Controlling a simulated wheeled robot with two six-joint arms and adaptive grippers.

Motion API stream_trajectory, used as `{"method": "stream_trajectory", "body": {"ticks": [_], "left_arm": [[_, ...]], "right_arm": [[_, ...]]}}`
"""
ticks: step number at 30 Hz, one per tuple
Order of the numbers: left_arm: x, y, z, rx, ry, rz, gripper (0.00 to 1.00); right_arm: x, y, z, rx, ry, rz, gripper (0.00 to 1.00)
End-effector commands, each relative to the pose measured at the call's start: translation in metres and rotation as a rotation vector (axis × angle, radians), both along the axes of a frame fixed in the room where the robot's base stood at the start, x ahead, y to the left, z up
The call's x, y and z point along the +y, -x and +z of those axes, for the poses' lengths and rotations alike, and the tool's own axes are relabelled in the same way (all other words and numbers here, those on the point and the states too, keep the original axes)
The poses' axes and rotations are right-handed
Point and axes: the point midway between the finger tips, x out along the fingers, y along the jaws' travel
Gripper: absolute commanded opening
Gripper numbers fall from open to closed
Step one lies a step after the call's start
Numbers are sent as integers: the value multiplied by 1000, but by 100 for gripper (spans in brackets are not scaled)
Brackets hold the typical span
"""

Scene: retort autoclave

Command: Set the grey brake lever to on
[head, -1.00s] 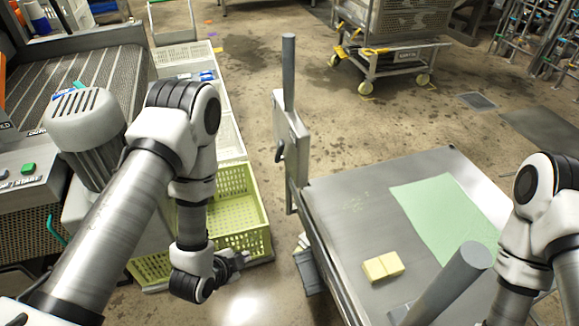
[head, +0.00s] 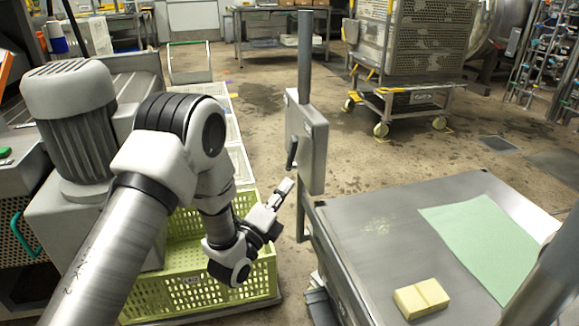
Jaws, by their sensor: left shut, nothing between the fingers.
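The brake lever (head: 291,153) is a small dark grey handle on the left side of a grey box (head: 314,145), which is fixed to the upright post of a steel cart. The lever hangs nearly upright, its lower end down. No on or off marking is readable. My left gripper (head: 286,186) is shut and empty, pointing up and right just below the lever's lower end. A small gap seems to lie between them, but depth is hard to judge. My right gripper is out of view.
The cart top (head: 390,225) carries a yellow block (head: 421,298) and a green sheet (head: 485,240). Green crates (head: 190,290) stand below my left arm. A wheeled rack (head: 430,50) stands behind on open floor.

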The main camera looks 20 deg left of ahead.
Motion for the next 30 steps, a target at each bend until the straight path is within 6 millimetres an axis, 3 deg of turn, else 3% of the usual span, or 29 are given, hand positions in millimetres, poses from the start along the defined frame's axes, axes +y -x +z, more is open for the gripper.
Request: {"method": "stream_trajectory", "body": {"ticks": [5,12,30], "left_arm": [[-10,-37,11,-4,0,-1,0],[8,-65,27,0,3,1,0],[11,-70,33,17,11,1,0]], "right_arm": [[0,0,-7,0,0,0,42],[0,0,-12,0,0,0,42],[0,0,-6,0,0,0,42]]}}
